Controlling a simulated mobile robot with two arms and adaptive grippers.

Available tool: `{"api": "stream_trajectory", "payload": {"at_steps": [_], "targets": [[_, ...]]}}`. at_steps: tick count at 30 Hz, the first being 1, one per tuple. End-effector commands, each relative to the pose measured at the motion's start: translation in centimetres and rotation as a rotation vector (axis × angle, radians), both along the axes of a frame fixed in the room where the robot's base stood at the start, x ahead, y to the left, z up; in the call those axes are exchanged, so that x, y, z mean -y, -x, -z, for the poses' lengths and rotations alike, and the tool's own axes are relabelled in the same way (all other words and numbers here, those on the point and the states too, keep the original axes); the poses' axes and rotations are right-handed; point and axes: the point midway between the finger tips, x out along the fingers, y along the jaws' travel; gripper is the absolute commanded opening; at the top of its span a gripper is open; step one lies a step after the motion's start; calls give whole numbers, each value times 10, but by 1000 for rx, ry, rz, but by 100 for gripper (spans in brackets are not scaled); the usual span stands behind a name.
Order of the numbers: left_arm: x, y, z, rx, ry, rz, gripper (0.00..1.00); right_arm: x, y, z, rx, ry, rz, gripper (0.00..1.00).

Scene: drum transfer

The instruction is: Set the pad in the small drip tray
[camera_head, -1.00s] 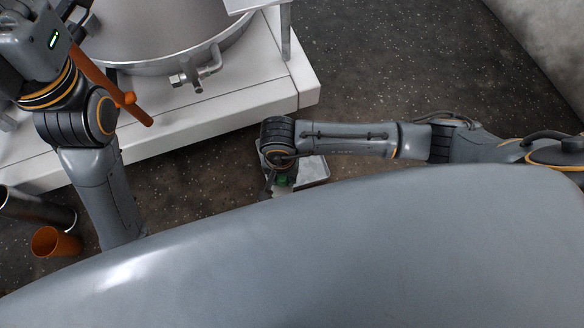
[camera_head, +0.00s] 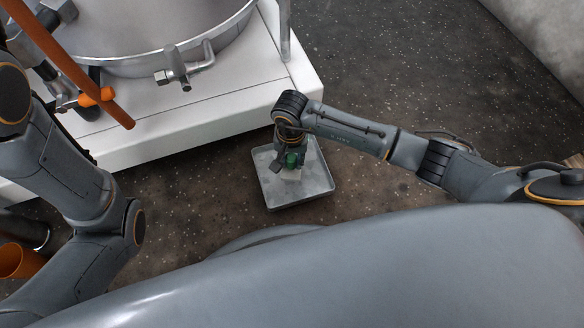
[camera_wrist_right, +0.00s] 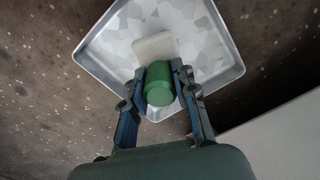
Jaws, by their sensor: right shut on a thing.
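The small drip tray (camera_head: 322,185) is a shallow, square metal tray on the floor beside the white platform. It also shows in the wrist view (camera_wrist_right: 228,68). My right gripper (camera_head: 290,163) is over the tray, shut on a green cylindrical grip (camera_wrist_right: 160,86). The pale, flat pad (camera_wrist_right: 154,47) shows just beyond the green grip, inside the tray's outline, and in the head view (camera_head: 291,175) beneath the gripper. I cannot tell whether the pad touches the tray floor.
A large steel drum (camera_head: 150,35) with a small tap (camera_head: 172,68) stands on a white platform (camera_head: 225,105) close to the tray. An orange bar (camera_head: 70,65) crosses at upper left. An orange cup (camera_head: 18,261) stands at lower left. Floor to the right is clear.

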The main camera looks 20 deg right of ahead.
Motion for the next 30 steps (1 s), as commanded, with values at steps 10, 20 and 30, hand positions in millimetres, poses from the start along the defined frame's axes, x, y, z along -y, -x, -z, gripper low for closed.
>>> {"api": "stream_trajectory", "payload": {"at_steps": [10,20,30], "targets": [[0,0,28,-1,0,0,0,4,-9,35,-2,-3,1,0],[0,-1,31,-2,-1,1,0,5,-10,42,2,-1,-1,0],[0,-1,33,-2,-1,1,0,5,-10,46,1,-1,0,50]]}}
